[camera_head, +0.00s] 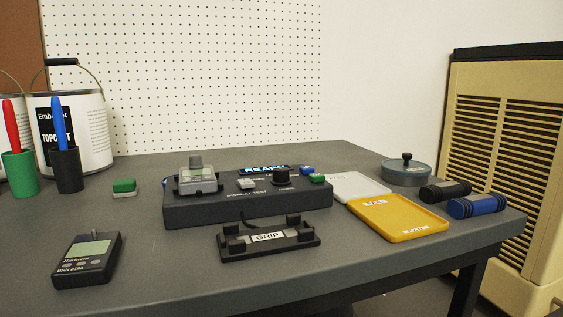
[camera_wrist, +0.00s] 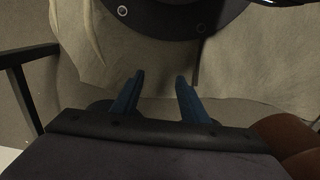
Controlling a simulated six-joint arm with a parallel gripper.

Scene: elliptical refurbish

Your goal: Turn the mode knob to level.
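The mode knob, most likely the black round knob (camera_head: 281,176), stands on top of the dark test box (camera_head: 250,213) near its right side. Its pointer direction is too small to read. A lit display (camera_head: 264,169) reading "READY" is at the back of the box. My gripper (camera_wrist: 158,88) shows only in the wrist view, with two blue fingers apart and nothing between them. It is away from the box, which does not show in the wrist view.
A black "GRIP" cradle (camera_head: 268,238) stands in front of the box. A dark meter (camera_head: 87,260) lies front left. A yellow "FAIL" tray (camera_head: 398,220) and a white tray (camera_head: 357,187) lie right. Cups with pens and paint cans (camera_head: 91,129) stand left.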

